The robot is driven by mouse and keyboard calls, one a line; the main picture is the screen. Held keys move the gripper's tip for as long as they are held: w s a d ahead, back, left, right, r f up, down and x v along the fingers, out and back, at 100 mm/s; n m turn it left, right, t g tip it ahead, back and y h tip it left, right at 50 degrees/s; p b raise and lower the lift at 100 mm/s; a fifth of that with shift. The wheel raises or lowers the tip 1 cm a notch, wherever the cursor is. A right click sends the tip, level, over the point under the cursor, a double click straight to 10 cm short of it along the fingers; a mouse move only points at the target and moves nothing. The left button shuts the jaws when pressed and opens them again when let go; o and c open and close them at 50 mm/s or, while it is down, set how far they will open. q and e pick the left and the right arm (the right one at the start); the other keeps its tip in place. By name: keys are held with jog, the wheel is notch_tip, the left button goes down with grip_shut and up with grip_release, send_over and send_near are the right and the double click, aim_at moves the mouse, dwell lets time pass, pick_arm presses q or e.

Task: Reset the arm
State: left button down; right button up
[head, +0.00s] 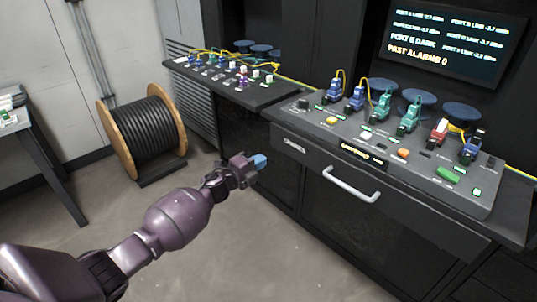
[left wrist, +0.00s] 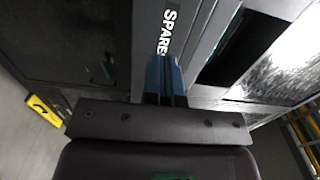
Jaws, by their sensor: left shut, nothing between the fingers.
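My left arm reaches in from the lower left in the head view. Its purple gripper ends in blue fingers (head: 260,161), which are shut and empty. The gripper hangs in free air in front of the cabinet, left of the drawer with the silver handle (head: 350,184). My right gripper is in neither view.
A sloped grey console (head: 400,153) holds several blue, teal and red plugs with yellow cables. A screen (head: 455,40) reads "PORT E DARK". A second panel (head: 240,92) stands further back. A cable drum (head: 145,130) stands on the floor; a table (head: 40,140) is at left.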

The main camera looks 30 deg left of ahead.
pick_arm(q)
jog(key=v, duration=0.3)
jog(key=shift+s+a, duration=0.15)
jog(key=shift+s, duration=0.25)
jog(key=s+d+f+n+g+y+p, duration=0.1)
jog(key=s+d+f+n+g+y, duration=0.1)
jog(key=s+n, duration=0.5)
jog(key=s+d+f+n+g+y+p, duration=0.2)
jog(key=s+f+n, duration=0.2)
jog(key=s, duration=1.5)
jog(key=s+d+f+n+g+y+p, duration=0.1)
jog(key=s+d+f+n+g+y, duration=0.1)
jog(key=s+n, duration=0.8)
jog(key=s+f, duration=0.1)
jog(key=s, duration=0.2)
jog(key=shift+d+f, duration=0.2)
jog(key=shift+d, duration=0.15)
